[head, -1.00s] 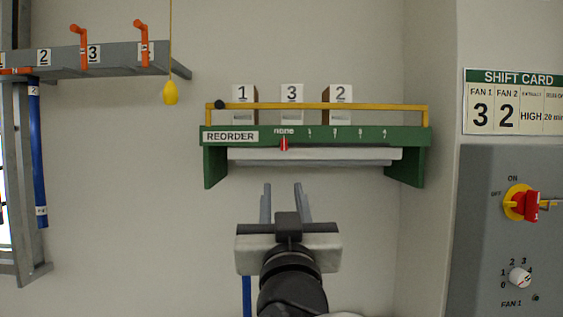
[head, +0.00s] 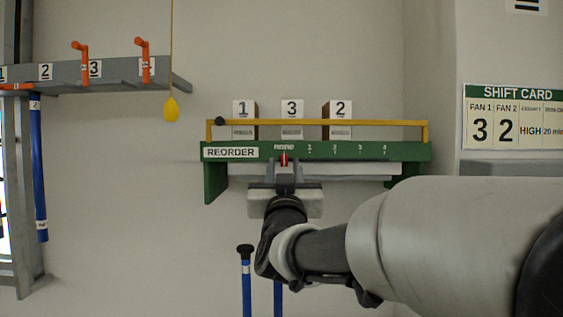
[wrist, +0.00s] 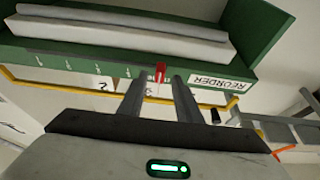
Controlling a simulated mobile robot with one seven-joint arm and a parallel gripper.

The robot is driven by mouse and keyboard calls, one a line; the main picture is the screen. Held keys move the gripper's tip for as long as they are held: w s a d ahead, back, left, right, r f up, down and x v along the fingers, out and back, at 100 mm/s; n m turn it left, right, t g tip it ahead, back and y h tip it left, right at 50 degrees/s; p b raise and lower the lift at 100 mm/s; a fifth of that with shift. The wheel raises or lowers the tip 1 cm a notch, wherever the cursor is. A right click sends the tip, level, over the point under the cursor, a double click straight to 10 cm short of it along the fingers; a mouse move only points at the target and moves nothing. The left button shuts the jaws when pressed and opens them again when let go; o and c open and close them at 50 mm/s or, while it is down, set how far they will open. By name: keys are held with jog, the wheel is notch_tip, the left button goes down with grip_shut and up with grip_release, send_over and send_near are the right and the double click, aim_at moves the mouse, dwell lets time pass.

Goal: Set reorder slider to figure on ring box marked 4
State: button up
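The red reorder slider (head: 284,159) sits at the "none" mark, left of marks 1 to 4, on the front of the green shelf (head: 213,180). My gripper (head: 284,163) is open, with one finger on each side of the slider. In the wrist view the slider (wrist: 160,72) shows between the fingertips (wrist: 159,80), with a gap to each finger. Boxes marked 1 (head: 243,108), 3 (head: 291,108) and 2 (head: 340,108) stand on the shelf behind a yellow bar (head: 380,124). I see no box marked 4 there; the small print on the boxes is unreadable.
A grey rail (head: 120,72) with orange hooks and number plates is at the left. A yellow pull (head: 171,109) hangs beside it. Blue rods (head: 246,290) stand below the shelf. A shift card (head: 512,117) is on the right wall; my arm fills the lower right.

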jog(key=shift+x, duration=0.85)
grip_shut()
jog(key=shift+d, duration=0.15)
